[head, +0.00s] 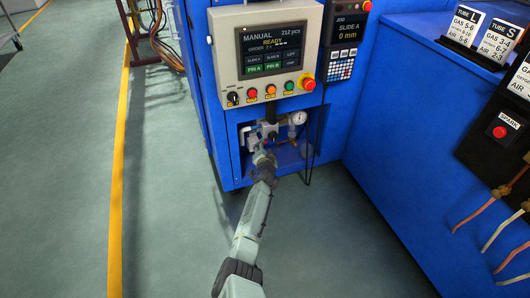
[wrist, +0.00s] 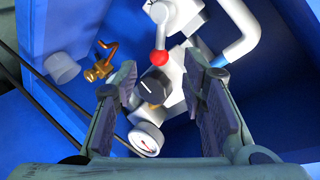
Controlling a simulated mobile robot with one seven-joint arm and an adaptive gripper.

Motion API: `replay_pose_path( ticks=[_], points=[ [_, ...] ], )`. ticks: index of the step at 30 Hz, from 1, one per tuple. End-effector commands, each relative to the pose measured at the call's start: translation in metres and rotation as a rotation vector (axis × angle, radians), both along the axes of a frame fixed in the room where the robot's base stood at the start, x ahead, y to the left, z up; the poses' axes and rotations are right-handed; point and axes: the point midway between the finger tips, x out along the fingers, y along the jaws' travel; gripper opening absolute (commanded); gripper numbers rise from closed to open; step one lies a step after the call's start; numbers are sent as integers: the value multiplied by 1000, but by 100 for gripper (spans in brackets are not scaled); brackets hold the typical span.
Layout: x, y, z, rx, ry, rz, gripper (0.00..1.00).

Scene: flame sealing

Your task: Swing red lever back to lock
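The lever with a red ball end (wrist: 158,57) shows in the wrist view, on a short pale arm (wrist: 161,22) that reaches up to a white pipe fitting. My gripper (wrist: 163,88) is open and empty, with one dark padded finger on each side of the picture. The red ball lies between and beyond the fingertips, with no finger seen touching it. In the head view my gripper (head: 264,157) reaches into the recess low in the blue cabinet, and its wrist hides much of the fitting there.
A black knob (wrist: 153,87) and a round gauge (wrist: 147,138) sit close to the fingers. A brass valve (wrist: 103,62) is at the left, a white bent pipe (wrist: 240,42) at the right. Blue recess walls surround them. The control panel (head: 266,55) overhangs the recess.

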Motion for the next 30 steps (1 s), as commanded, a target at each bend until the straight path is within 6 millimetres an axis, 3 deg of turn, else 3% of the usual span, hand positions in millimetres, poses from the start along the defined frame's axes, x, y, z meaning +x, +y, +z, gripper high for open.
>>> replay_pose_path(
  ticks=[9,23,26,30],
  points=[
    [-27,0,10,-2,-1,-2,38],
    [-30,1,8,-27,6,6,38],
    [-29,8,-3,-165,36,53,38],
    [-31,22,-28,-587,114,185,38]
  ],
)
